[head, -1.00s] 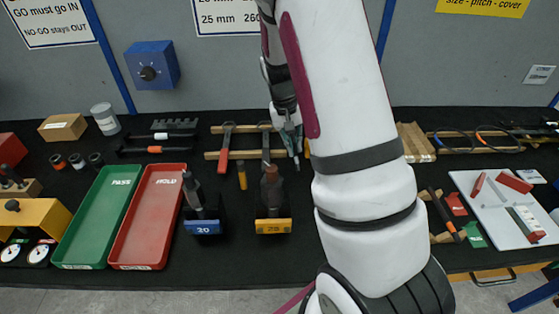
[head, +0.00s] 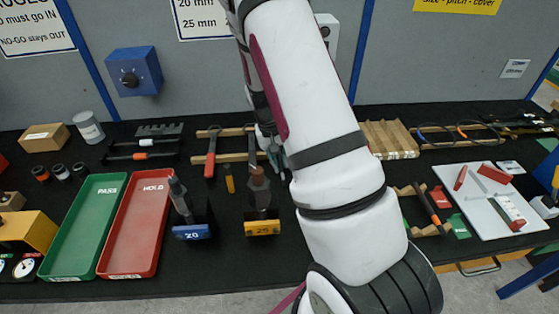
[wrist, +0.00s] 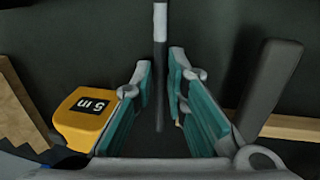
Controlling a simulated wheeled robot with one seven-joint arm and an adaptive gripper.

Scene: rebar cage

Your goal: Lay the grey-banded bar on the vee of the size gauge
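A thin dark bar with a pale grey band (wrist: 160,22) runs upright through the middle of the wrist view. My gripper (wrist: 161,62) is open, with one teal-padded finger on each side of the bar and a visible gap on both sides. In the head view my gripper (head: 277,158) is low over the tool rails, partly hidden by my arm, and the bar cannot be picked out there. Two dark stands with plates marked 20 (head: 192,232) and 25 (head: 262,228) stand at the front. I cannot make out a vee or tell which thing is the size gauge.
A yellow tape measure (wrist: 82,118) lies close to the left finger. A dark grey handle (wrist: 270,90) stands right of the gripper. Green (head: 80,235) and red (head: 135,228) trays lie left, and a white board (head: 490,205) lies right.

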